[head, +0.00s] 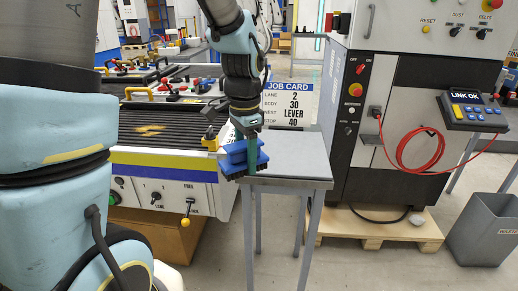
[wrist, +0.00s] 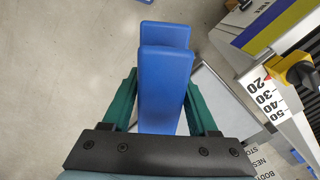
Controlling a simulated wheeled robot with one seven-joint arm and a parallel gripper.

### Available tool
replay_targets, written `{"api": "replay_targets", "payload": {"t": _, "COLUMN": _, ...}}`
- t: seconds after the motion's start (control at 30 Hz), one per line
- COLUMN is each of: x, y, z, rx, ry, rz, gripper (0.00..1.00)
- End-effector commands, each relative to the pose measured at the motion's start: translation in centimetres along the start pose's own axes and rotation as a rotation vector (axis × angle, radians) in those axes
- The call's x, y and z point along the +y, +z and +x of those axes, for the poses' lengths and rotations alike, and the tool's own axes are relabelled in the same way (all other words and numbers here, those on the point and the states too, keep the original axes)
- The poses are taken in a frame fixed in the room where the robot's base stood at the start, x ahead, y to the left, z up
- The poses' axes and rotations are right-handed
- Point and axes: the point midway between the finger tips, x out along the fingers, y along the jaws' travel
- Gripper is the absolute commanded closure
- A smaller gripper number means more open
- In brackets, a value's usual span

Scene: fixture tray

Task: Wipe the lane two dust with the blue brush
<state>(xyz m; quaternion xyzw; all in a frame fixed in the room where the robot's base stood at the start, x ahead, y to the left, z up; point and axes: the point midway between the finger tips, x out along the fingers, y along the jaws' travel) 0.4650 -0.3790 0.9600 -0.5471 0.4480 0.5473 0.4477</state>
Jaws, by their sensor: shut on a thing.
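My gripper (head: 252,158) is shut on the blue brush (head: 237,160), which hangs at the left edge of the small grey table, bristles down. In the wrist view the brush's blue body (wrist: 165,90) stands between the green fingers of my gripper (wrist: 163,95). Its bristles are hidden there. A sandy yellow dust patch (head: 150,130) lies on a dark ribbed lane (head: 185,138) of the fixture bench, left of the brush and apart from it. I cannot read a lane number beside it. A job card (head: 288,103) reads lane 2, body 30, nest lever, stop 40.
The small grey table (head: 300,171) looks bare. The bench front has a yellow-handled lever (head: 187,210) and knobs. A yellow part (head: 210,142) sits at the bench's right corner. A control cabinet (head: 400,80) with a red cable (head: 408,150) and a grey bin (head: 485,230) stand right.

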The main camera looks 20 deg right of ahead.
Motion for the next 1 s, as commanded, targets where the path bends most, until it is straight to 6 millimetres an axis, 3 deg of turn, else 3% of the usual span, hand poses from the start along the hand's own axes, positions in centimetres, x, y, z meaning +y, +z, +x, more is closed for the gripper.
{"api": "replay_targets", "payload": {"t": 0.27, "x": -3.4, "y": 5.5, "z": 5.2, "rx": -0.006, "ry": 0.004, "rz": -0.324, "gripper": 0.93}}
{"api": "replay_targets", "payload": {"t": 0.6, "x": -10.1, "y": 15.9, "z": 15.2, "rx": -0.006, "ry": 0.003, "rz": -0.954, "gripper": 0.93}}
{"api": "replay_targets", "payload": {"t": 1.0, "x": -14.6, "y": 22.6, "z": 21.7, "rx": -0.002, "ry": 0.0, "rz": -1.373, "gripper": 0.93}}
